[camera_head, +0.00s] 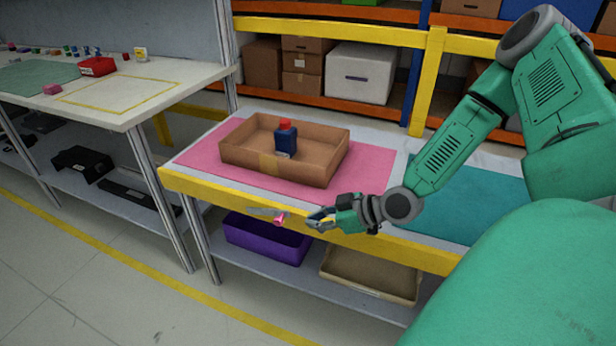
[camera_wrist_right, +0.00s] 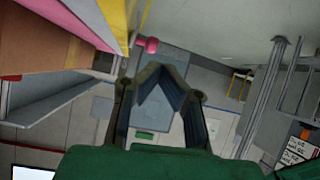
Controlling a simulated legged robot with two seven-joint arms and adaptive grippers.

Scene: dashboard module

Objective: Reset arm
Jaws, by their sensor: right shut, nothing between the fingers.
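My right arm (camera_head: 450,150) reaches in from the right of the head view. Its right gripper (camera_head: 320,219) is just outside the yellow front edge of the table, shut and empty. In the right wrist view its fingers (camera_wrist_right: 157,82) meet at the tips with nothing between them. A pink knob (camera_head: 280,219) on a grey strip sits at the table's front edge, left of the fingertips and apart from them. It also shows in the right wrist view (camera_wrist_right: 150,45). My left gripper is not in view.
A cardboard box (camera_head: 240,157) on the pink mat (camera_head: 368,170) holds a blue object with a red top (camera_head: 286,137). A teal mat (camera_head: 470,200) lies to the right. A purple bin (camera_head: 268,240) and a tan tray (camera_head: 370,275) are on the lower shelf.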

